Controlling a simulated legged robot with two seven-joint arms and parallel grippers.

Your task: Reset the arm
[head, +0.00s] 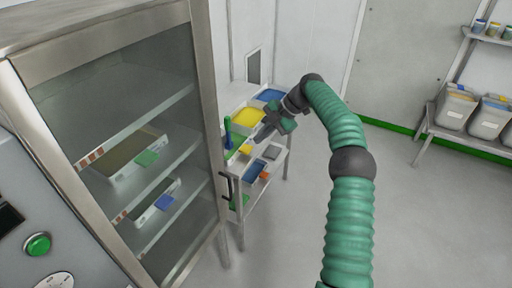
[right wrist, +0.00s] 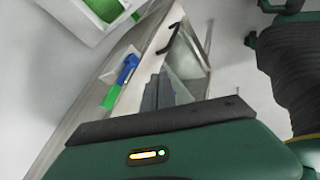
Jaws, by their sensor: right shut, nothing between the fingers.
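My right arm (head: 347,205), green and ribbed, rises from the bottom of the head view and bends over to the left at the top. My right gripper (head: 261,133) is shut and empty. It points down and left, in front of a metal rack with trays. In the right wrist view its grey fingers (right wrist: 165,90) lie close together with nothing between them. My left arm and gripper are in neither view.
A glass-door cabinet (head: 205,90) stands close on the left, with trays inside. The rack beside it holds a yellow tray (head: 249,117) and a blue tray (head: 270,95). Shelves with bins (head: 456,108) stand at the right. The grey floor (head: 420,220) is clear.

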